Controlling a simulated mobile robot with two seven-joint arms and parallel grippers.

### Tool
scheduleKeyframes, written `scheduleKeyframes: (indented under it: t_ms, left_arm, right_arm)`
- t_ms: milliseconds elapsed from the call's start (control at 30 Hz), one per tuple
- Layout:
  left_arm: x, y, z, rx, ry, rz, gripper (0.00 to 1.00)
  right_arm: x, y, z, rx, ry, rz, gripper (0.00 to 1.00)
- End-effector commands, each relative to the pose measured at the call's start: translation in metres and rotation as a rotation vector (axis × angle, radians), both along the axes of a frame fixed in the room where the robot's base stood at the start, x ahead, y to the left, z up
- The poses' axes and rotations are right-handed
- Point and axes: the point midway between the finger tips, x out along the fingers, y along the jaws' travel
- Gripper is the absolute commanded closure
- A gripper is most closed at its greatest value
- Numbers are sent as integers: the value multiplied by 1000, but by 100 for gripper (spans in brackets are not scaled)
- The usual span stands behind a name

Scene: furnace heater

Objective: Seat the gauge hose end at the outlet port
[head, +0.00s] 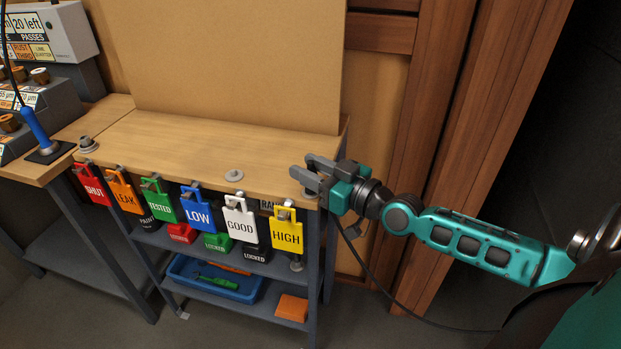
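My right gripper (301,169) is at the right front corner of the wooden bench, above the yellow HIGH tag. Its two grey fingers point left with a gap between them, and I see nothing clearly held there. A thin black hose or cable (374,270) hangs from just below the gripper and curves down to the right under my arm. I cannot tell whether it is the gauge hose, and its upper end is hidden behind the gripper. I cannot make out a gauge or an outlet port. My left gripper is not in view.
The bench top (170,150) is mostly clear, with a small grey round fitting (234,175) near its front edge. Coloured tags, including HIGH (287,232), hang along that edge. A blue tray (213,282) sits on the shelf below. Wooden posts (440,120) stand behind my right arm.

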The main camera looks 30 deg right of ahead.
Motion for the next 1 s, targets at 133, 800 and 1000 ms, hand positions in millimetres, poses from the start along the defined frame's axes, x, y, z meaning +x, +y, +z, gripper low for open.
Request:
scheduleKeyframes:
  t_ms: [133,800,1000]
  left_arm:
    - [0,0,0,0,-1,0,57]
    - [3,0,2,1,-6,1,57]
    - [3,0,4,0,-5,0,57]
  right_arm:
    - [0,0,-1,0,1,0,62]
    - [0,0,0,0,1,0,100]
    - [0,0,3,1,0,0,100]
